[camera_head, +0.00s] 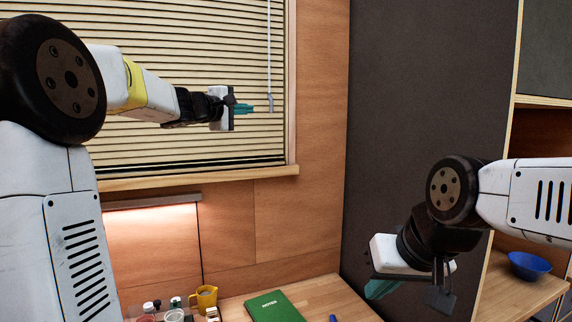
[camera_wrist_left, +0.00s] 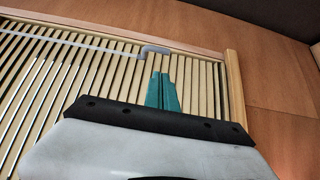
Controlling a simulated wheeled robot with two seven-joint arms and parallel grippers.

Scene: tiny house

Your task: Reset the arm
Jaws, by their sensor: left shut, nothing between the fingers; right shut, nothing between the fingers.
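My left arm reaches in from the left in the head view, raised in front of the window blind. Its left gripper (camera_head: 243,108) has teal fingers, points to the right and is shut and empty. The left wrist view also shows the left gripper (camera_wrist_left: 161,92), its two fingers together against the blind. My right arm comes in from the right in the head view, bent downward. Its right gripper (camera_head: 380,288) has teal fingers, points down to the left and is shut, with nothing seen in it. It hangs in front of the dark wall panel.
The window blind (camera_head: 200,60) and its sill (camera_head: 200,178) are behind my left arm. Below, a wooden counter (camera_head: 318,292) holds a green notebook (camera_head: 273,307), a yellow mug (camera_head: 204,298) and several small jars. A blue bowl (camera_head: 529,265) sits on a shelf at right.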

